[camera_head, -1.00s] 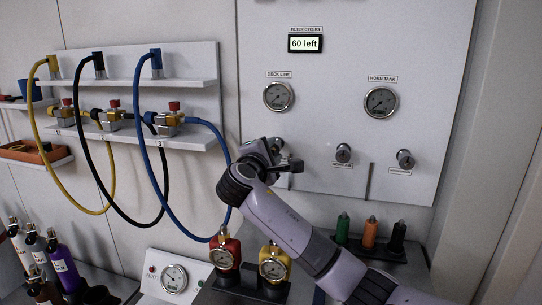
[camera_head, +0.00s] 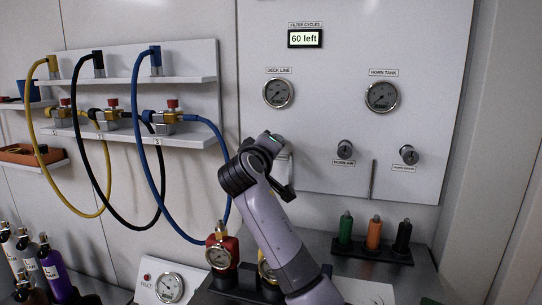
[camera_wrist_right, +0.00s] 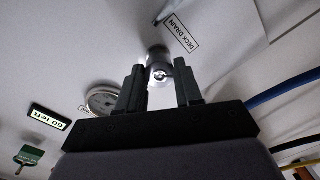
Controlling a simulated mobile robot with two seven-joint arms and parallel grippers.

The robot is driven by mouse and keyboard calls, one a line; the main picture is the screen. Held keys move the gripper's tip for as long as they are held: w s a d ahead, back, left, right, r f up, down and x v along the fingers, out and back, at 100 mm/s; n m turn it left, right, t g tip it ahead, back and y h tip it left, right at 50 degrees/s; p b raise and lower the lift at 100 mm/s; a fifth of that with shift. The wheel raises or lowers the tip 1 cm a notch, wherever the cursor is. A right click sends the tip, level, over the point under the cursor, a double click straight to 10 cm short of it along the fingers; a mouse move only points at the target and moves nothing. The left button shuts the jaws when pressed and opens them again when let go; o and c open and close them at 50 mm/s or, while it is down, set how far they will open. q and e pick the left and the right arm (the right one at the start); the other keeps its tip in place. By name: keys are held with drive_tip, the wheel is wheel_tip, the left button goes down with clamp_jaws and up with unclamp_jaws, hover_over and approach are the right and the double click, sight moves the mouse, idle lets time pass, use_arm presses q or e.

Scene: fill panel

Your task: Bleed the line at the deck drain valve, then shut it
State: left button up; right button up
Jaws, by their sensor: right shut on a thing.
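The deck drain valve is a small round metal knob (camera_wrist_right: 158,68) on the white panel, beside its "DECK DRAIN" label (camera_wrist_right: 180,36) in the right wrist view. My right gripper (camera_wrist_right: 160,80) has one finger on each side of this knob and is shut on it. In the head view my right arm comes up from the lower right, and its wrist and gripper (camera_head: 279,152) largely hide the knob and label. The deck line gauge (camera_head: 278,94) is above; its exact reading is too small to tell. My left gripper is not in view.
The panel (camera_head: 330,110) also carries the horn tank gauge (camera_head: 381,96), two more knobs (camera_head: 345,149) (camera_head: 409,154) and a "60 left" display (camera_head: 305,39). Hoses (camera_head: 160,180) hang at left. Red-topped (camera_head: 222,250) and colored bottles (camera_head: 374,232) stand below.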

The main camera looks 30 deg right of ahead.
use_arm(q)
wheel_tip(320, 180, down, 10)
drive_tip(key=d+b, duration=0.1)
drive_tip(key=b, duration=1)
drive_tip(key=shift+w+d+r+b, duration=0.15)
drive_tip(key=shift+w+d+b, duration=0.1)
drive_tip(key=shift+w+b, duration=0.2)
use_arm(e)
drive_tip(key=shift+f+m+t+h, duration=0.15)
drive_tip(key=shift+m+t, duration=0.05)
drive_tip(key=shift+m, duration=6.35)
drive_tip(key=shift+f+m+t+h, duration=0.1)
drive_tip(key=shift+m+t+h, duration=0.1)
drive_tip(key=shift+m, duration=6.35)
drive_tip(key=o, duration=1)
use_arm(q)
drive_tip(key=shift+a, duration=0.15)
use_arm(e)
drive_tip(key=shift+o, duration=0.2)
drive_tip(key=shift+r, duration=0.1)
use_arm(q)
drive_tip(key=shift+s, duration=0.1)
